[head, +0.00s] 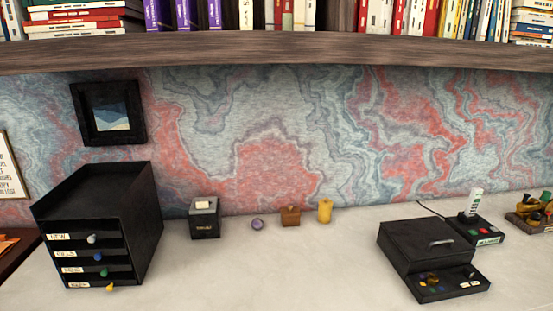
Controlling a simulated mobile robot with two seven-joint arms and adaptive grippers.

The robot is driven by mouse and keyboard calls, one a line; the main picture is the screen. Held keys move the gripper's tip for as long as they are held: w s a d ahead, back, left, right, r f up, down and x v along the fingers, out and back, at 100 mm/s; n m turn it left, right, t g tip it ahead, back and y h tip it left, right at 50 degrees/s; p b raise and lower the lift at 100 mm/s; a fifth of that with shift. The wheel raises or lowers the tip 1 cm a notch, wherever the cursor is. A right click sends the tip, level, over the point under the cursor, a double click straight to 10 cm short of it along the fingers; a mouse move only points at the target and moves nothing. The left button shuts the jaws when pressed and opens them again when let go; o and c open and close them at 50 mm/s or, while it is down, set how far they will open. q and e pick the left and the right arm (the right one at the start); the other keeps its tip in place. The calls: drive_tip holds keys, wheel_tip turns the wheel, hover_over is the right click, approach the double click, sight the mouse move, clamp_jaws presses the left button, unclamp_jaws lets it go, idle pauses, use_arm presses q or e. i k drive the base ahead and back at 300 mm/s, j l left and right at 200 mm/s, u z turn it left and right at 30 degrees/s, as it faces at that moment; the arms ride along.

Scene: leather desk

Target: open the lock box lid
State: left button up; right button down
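The black lock box (398,258) stands at the right of the desk. Its flat lid (415,236) looks closed and carries a metal handle (441,242). A low front panel (450,293) juts out from the box and bears several small coloured pieces and pale labels. The inside of the box is hidden. Neither of my grippers shows in the head view.
A black drawer unit (140,215) stands at the left. A small dark box (205,222), a purple round item (257,224), a brown block (290,216) and a yellow piece (325,211) line the wall. A labelled device (478,228) stands behind the lock box. The middle front desk is clear.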

sight(430, 237)
drive_tip(key=z, duration=0.65)
drive_tip(key=l+z, duration=0.25)
drive_tip(key=z, duration=0.2)
drive_tip(key=l+z, duration=0.25)
drive_tip(key=z, duration=0.25)
